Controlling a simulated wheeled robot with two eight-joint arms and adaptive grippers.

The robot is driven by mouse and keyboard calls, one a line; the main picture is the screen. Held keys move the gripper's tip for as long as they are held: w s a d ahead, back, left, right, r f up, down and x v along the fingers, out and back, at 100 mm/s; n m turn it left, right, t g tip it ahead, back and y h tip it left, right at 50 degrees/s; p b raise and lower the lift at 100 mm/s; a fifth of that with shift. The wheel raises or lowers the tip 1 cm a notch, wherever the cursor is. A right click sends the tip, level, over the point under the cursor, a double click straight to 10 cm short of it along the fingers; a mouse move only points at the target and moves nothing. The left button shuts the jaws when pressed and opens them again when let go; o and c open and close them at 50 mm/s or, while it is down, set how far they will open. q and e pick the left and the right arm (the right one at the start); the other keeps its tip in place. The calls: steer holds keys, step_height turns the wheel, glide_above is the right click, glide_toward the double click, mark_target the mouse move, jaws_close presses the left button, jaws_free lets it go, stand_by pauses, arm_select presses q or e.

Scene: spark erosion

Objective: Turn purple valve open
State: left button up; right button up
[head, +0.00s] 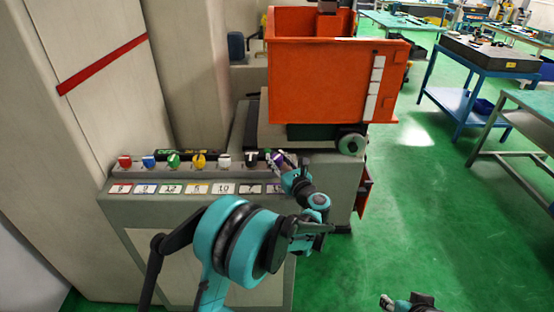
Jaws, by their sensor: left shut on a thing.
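The purple valve (275,157) is the rightmost in a row of coloured valves on the grey machine's sloped panel. My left gripper (281,161) comes from the lower right and is shut on the purple valve, with its dark fingers covering part of it. How far the valve is turned cannot be made out. A part of my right gripper (389,301) shows at the bottom edge, low over the green floor, away from the panel; its jaw state is unclear.
Red (125,162), blue (149,161), green (173,160), yellow (199,160), white (224,160) and black (251,158) valves stand to the left, with number labels below. An orange tank (320,85) rises behind the panel. Open green floor lies right; a blue cart (460,100) stands beyond.

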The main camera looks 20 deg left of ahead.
arm_select(q)
steer(key=n+g+y, duration=0.4)
steer(key=g, duration=0.1)
steer(key=shift+w+d+g+p, duration=0.1)
steer(key=shift+g+p, duration=0.2)
steer(key=shift+n+g+y+p, duration=0.35)
steer(key=shift+n+g+y, duration=0.45)
steer(key=shift+n+g, duration=1.15)
steer(key=shift+g, duration=0.35)
steer(key=o, duration=1.2)
steer(key=d, duration=0.4)
steer(key=s+d, duration=0.1)
steer(key=d, duration=0.2)
steer(key=s+d, duration=0.1)
steer(key=d, duration=0.3)
steer(key=shift+s+d, duration=0.15)
steer(key=shift+d, duration=0.15)
